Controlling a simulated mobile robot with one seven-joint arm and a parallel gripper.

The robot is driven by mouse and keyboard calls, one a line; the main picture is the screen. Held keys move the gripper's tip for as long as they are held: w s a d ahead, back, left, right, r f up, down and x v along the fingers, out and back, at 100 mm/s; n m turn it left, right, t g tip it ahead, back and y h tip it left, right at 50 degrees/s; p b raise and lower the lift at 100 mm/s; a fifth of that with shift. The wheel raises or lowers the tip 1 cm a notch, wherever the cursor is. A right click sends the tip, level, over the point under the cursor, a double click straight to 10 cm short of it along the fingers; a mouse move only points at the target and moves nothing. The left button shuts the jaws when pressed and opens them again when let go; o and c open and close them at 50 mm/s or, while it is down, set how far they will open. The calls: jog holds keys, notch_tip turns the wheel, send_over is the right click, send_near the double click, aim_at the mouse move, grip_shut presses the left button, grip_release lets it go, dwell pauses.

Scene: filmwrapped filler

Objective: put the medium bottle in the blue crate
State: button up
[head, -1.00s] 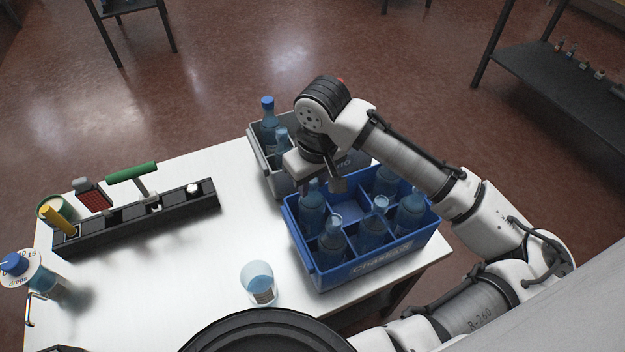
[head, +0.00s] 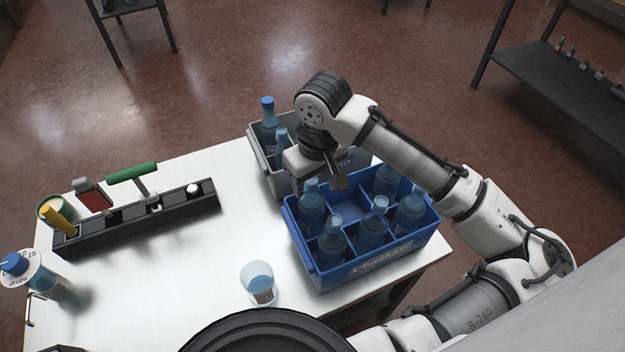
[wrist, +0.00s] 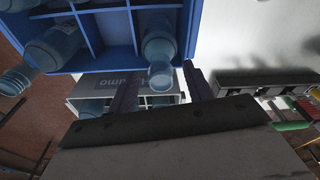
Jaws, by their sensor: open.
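The blue crate (head: 365,268) stands at the table's right end and holds several translucent blue bottles; its back middle compartment (head: 347,207) looks empty. One bottle (head: 311,212) is in its back left compartment. My gripper (head: 318,180) is open, over the crate's back left edge. In the wrist view, that bottle (wrist: 160,48) shows upright in its compartment, its neck seen between my open fingers (wrist: 163,75); I cannot tell how close they are. The grey crate (head: 262,163) behind holds a taller blue-capped bottle (head: 267,122) and a shorter one (head: 282,148). Which is medium is unclear.
A black rack (head: 140,220) with tools lies on the left of the white table (head: 185,270). A glass (head: 260,283) stands at the front middle, and a labelled bottle (head: 38,275) at the left edge. The table's middle is clear.

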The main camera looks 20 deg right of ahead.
notch_tip(320, 180, up, 11)
jog(key=s, duration=0.1)
jog(key=shift+s+d, duration=0.15)
dwell(0.5)
